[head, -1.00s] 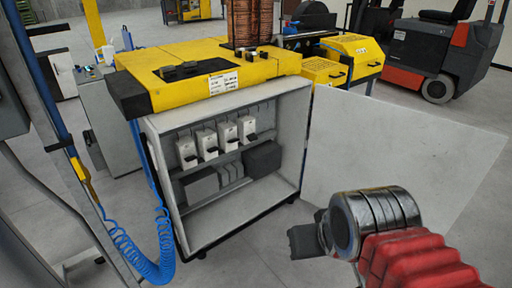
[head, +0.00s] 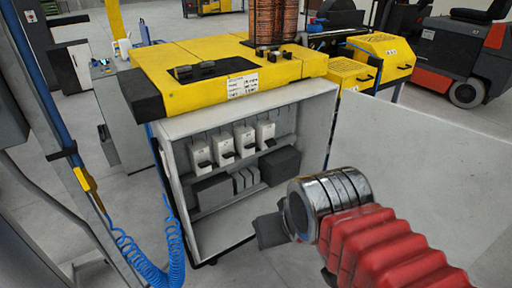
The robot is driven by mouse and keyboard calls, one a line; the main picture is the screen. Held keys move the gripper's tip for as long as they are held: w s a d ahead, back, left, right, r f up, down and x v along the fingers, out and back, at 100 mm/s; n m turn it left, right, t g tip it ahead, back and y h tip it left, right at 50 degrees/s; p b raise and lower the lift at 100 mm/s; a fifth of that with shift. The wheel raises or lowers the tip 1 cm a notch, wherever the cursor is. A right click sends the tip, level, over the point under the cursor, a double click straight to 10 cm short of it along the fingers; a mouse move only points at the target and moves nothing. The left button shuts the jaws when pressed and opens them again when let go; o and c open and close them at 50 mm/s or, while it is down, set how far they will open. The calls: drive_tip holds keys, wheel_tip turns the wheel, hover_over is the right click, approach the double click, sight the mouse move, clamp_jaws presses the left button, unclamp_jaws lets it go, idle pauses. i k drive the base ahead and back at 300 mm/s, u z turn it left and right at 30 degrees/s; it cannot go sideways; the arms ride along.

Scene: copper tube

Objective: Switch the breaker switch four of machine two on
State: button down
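The yellow-topped machine (head: 215,72) stands ahead with its grey cabinet (head: 176,178) open. Inside, a row of white breaker switches with dark levers hangs on the upper rail. The rightmost breaker switch (head: 266,132) has its lever low on its front; I cannot tell on from off. The one to its left (head: 244,139) looks alike. My gripper (head: 272,230) is at lower right, in front of the cabinet's lower right part and apart from the switches. Its dark fingers are seen end-on, so their opening is unclear.
The open white cabinet door (head: 420,150) spreads to the right behind my arm. A blue coiled hose (head: 150,270) and post stand at left. Black boxes (head: 280,165) sit below the switches. A forklift (head: 465,50) is at the back right.

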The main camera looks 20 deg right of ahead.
sight(270, 143)
drive_tip(key=u, duration=0.2)
drive_tip(key=i, duration=1.15)
drive_tip(key=z, duration=0.3)
